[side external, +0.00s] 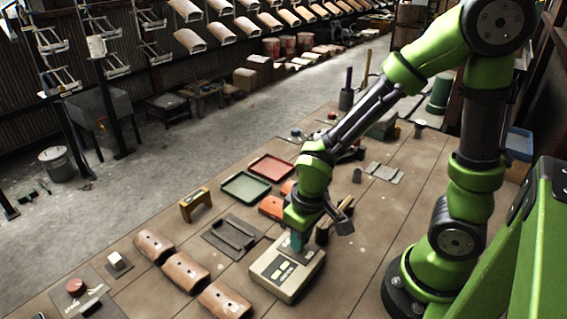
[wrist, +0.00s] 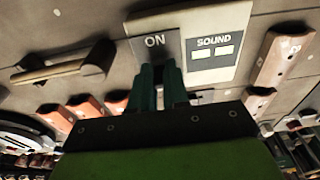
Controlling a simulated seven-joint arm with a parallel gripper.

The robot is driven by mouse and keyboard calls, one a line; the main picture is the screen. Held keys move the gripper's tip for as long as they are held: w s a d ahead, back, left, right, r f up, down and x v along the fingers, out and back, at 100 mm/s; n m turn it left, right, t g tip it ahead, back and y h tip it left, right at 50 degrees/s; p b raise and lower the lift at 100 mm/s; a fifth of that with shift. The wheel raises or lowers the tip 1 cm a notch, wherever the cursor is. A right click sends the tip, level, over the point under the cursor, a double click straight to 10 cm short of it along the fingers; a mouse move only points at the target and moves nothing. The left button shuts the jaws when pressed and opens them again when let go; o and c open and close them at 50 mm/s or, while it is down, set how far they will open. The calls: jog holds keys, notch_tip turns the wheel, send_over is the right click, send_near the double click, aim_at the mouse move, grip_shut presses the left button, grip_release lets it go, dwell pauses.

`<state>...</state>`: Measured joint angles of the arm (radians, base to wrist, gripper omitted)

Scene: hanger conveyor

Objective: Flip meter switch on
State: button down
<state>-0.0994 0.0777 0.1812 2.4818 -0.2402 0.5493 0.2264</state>
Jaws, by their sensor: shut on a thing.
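The beige meter (side external: 279,279) sits on the table in the lower middle of the side external view. My gripper (side external: 296,241) points down at the meter's far end. In the wrist view my gripper's dark teal fingers (wrist: 159,78) are close together just below the ON label. They are shut on the meter switch, which they mostly hide, so its position cannot be told.
Brown curved tiles (side external: 183,270) lie left of the meter, beside a dark flat tray (side external: 222,246). A green tray (side external: 245,187), a red tray (side external: 271,167) and a yellow bracket (side external: 195,204) stand beyond. A red button (side external: 76,286) is at the lower left.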

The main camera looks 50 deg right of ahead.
jog(key=c, duration=1.1)
grip_release()
jog(key=r, duration=0.5)
jog(key=s+r, duration=0.1)
jog(key=r, duration=0.5)
jog(key=s+r, duration=0.1)
jog(key=r, duration=0.4)
jog(key=shift+r, duration=0.4)
jog(key=shift+w, duration=0.15)
